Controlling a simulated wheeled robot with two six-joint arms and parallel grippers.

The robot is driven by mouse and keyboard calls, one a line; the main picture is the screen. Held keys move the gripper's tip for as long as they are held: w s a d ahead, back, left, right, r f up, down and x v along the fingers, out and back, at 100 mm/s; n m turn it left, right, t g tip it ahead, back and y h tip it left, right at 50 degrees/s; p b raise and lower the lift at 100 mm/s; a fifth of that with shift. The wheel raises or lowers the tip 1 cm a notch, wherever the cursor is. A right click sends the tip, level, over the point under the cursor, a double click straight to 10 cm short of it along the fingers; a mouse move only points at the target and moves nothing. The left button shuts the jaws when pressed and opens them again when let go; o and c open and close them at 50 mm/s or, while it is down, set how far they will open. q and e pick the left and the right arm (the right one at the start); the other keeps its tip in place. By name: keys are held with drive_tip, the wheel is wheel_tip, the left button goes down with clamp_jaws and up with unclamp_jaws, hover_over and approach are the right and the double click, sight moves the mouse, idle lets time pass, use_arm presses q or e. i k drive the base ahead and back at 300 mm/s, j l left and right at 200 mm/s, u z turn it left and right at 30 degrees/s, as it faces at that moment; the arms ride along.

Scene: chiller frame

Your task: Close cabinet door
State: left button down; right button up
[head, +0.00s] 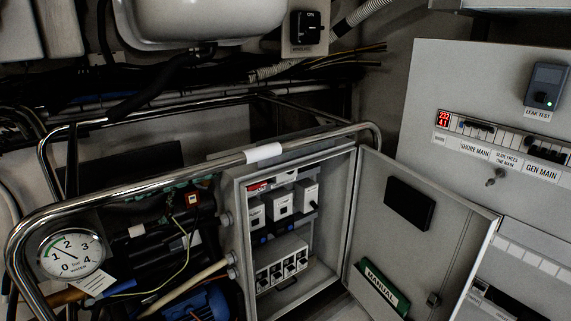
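The grey cabinet (237,245) stands upright at the centre of the head view, its front open. Inside it are white breaker-like modules (280,202) and a row of dark switches or sockets (282,264) lower down. The cabinet door (400,250) is hinged on the cabinet's right side and stands wide open, swung out to the right. Its inner face shows a black panel (409,203), a green manual (381,290) low down, and a small dark latch (433,299) near the free edge. Neither gripper is in view.
A shiny tubular rail (190,169) with a white band runs along the cabinet's top and left. A pressure gauge (70,255) is at left. A grey switch panel (490,130) stands behind the door at right. Cables and pipes crowd the left.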

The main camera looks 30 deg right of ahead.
sight(423, 237)
drive_tip(key=z, duration=2.1)
